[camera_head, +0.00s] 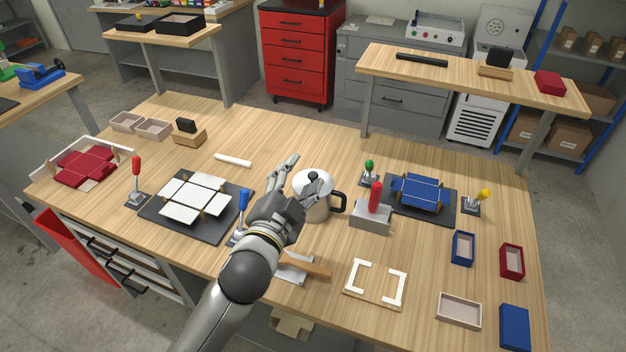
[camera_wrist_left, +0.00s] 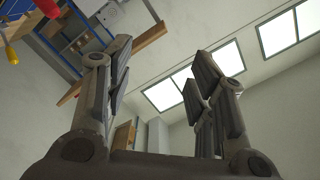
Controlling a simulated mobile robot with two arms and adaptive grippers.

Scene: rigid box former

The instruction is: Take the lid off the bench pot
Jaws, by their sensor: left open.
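The bench pot (camera_head: 316,208) is a light metallic pot with a dark handle on its right side. It stands upright on the wooden bench, near the middle. Its pale lid (camera_head: 303,178) is on top, partly covered by my left gripper. My left gripper (camera_head: 304,170) is open, in front of and over the left part of the pot in the head view. In the left wrist view its two fingers (camera_wrist_left: 160,85) stand apart with nothing between them; that view shows ceiling lights and walls, not the pot. My right gripper is not in view.
Close right of the pot stand a grey block with a red handle (camera_head: 370,215) and a green-knobbed clamp (camera_head: 369,172). Left are a blue-handled clamp (camera_head: 243,207) and a dark plate with white panels (camera_head: 170,220). A white roll (camera_head: 233,160) lies behind; bench beyond the pot is clear.

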